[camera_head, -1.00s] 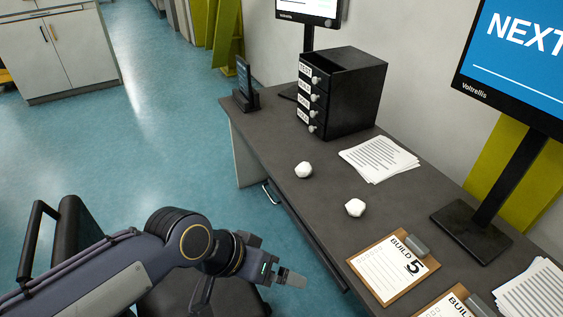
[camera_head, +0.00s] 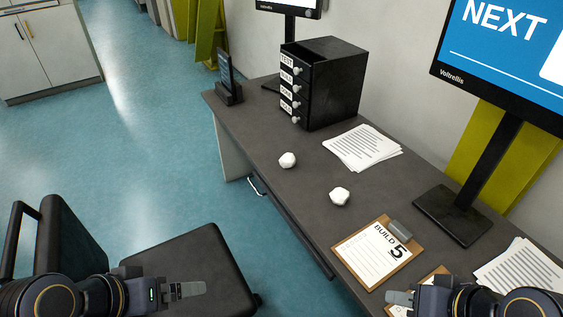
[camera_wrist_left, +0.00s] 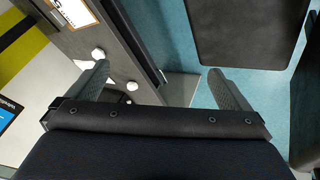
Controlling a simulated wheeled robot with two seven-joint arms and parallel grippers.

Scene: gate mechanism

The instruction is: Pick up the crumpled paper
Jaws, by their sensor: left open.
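Two white crumpled paper balls lie on the grey desk (camera_head: 300,205). The farther ball (camera_head: 287,160) is near the desk's left edge and the nearer ball (camera_head: 339,196) is by the clipboard. Both show in the left wrist view, the nearer one (camera_wrist_left: 98,54) and the farther one (camera_wrist_left: 132,86). My left gripper (camera_head: 188,290) is low at the left, in front of the chair seat and apart from both balls. In the left wrist view its fingers (camera_wrist_left: 162,86) are spread and empty. My right gripper (camera_head: 400,298) is at the bottom edge; its finger opening is unclear.
A black drawer unit (camera_head: 335,85) and a paper stack (camera_head: 363,147) stand behind the balls. A clipboard (camera_head: 362,258) and a monitor (camera_head: 490,140) are to the right. A black chair (camera_head: 205,255) is left of the desk. The desktop around the balls is clear.

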